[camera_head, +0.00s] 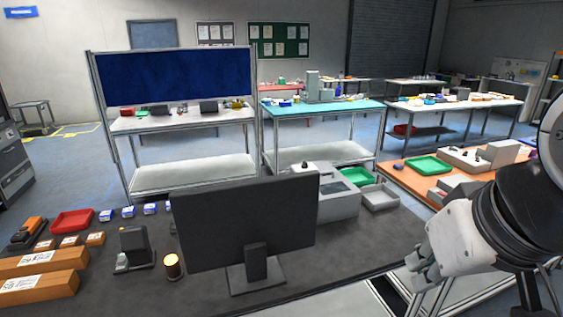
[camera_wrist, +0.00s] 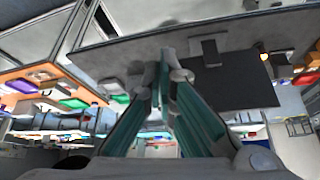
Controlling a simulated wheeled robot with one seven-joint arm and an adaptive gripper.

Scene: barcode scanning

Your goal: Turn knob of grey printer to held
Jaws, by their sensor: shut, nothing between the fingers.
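The grey printer (camera_head: 336,203) stands on the dark table behind the monitor, which covers its left part. A small dark piece on its top may be the knob; I cannot tell its setting. My gripper (camera_head: 424,270) is at the right, in front of the dark table's right end and apart from the printer. In the wrist view my gripper (camera_wrist: 164,62) has its fingers together with nothing between them. The knob cannot be made out there.
A black monitor (camera_head: 245,222) stands in front of the printer. A grey tray (camera_head: 380,196) and a green tray (camera_head: 357,176) lie beside the printer. A scanner-like stand (camera_head: 134,243), an orange-lit cup (camera_head: 172,265) and brown boxes (camera_head: 40,284) occupy the left. An orange table (camera_head: 400,179) stands at right.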

